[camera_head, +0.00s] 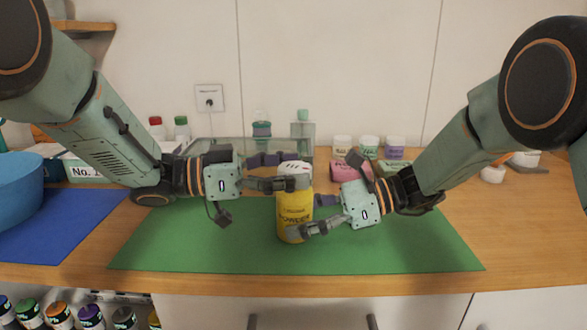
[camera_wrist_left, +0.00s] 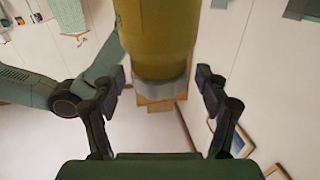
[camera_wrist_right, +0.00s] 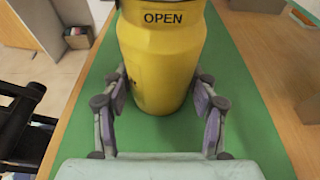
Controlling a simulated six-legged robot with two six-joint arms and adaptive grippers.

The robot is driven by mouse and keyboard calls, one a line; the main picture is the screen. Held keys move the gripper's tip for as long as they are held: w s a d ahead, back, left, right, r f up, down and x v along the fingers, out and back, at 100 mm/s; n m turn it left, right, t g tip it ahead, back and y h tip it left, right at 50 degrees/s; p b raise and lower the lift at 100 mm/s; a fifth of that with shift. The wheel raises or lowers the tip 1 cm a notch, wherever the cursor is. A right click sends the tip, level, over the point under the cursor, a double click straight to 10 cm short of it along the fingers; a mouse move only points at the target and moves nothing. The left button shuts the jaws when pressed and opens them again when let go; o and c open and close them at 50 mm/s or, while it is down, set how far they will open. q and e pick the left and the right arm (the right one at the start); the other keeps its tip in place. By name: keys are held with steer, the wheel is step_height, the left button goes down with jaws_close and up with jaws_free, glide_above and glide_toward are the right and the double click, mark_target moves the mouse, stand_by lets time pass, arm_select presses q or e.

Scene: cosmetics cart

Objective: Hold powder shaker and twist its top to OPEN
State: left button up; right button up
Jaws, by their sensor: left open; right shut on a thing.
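The yellow powder shaker (camera_head: 294,213) stands upright on the green mat (camera_head: 220,256), with a whitish top (camera_head: 295,166). My right gripper (camera_head: 309,214) is shut on the lower part of its body. In the right wrist view the yellow body (camera_wrist_right: 160,60) is between the fingers, with the word OPEN near its upper end. My left gripper (camera_head: 286,173) is open, with its fingers on either side of the top. In the left wrist view the grey-white top (camera_wrist_left: 160,88) is between the fingers, with gaps on both sides. The left fingers partly hide the top in the head view.
A blue bowl (camera_head: 20,185) and blue mat (camera_head: 58,222) are at the left. Bottles and a glass-sided tray (camera_head: 222,152) stand behind the shaker. Small jars (camera_head: 370,144) and a pink item (camera_head: 350,170) are at the back right. The mat's front is clear.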

arm_select(q)
steer(key=shift+d, duration=0.35)
steer(key=shift+c, duration=0.5)
steer(key=c, duration=1.1)
steer(key=shift+s+d+n+t+y, duration=0.1)
steer(key=shift+n+t+y, duration=0.6)
steer(key=shift+n+t, duration=1.15)
steer(key=shift+n+t+y, duration=0.35)
steer(key=shift+t+y, duration=0.25)
steer(key=shift+t, duration=0.75)
steer(key=o, duration=1.2)
